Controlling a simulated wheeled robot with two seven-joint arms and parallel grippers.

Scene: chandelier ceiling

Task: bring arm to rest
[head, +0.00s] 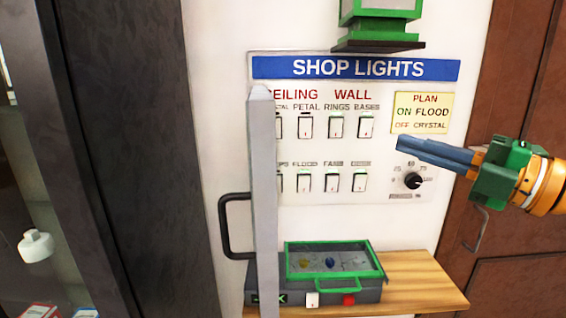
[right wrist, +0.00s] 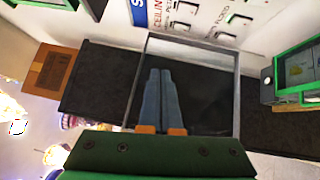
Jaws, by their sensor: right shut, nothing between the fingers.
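My right gripper (head: 400,147) comes in from the right in the head view, in front of the wall panel. Its blue fingers are together with nothing between them. In the right wrist view the two fingers (right wrist: 160,100) lie side by side, apart from any object. The switch panel (head: 385,190), headed SHOP LIGHTS, has two rows of rocker switches and a black dial (head: 412,181) at its lower right. The fingers appear just above the dial in the head view. A yellow plan card (head: 422,113) reads ON FLOOD, OFF CRYSTAL. My left gripper does not show.
A grey upright bar (head: 263,200) hides the panel's left part. A black handle (head: 227,225) is beside it. A wooden shelf (head: 425,285) holds a grey box with a green-framed lid (head: 340,262). A green lantern (head: 378,25) hangs above. Brown doors (head: 515,240) stand right.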

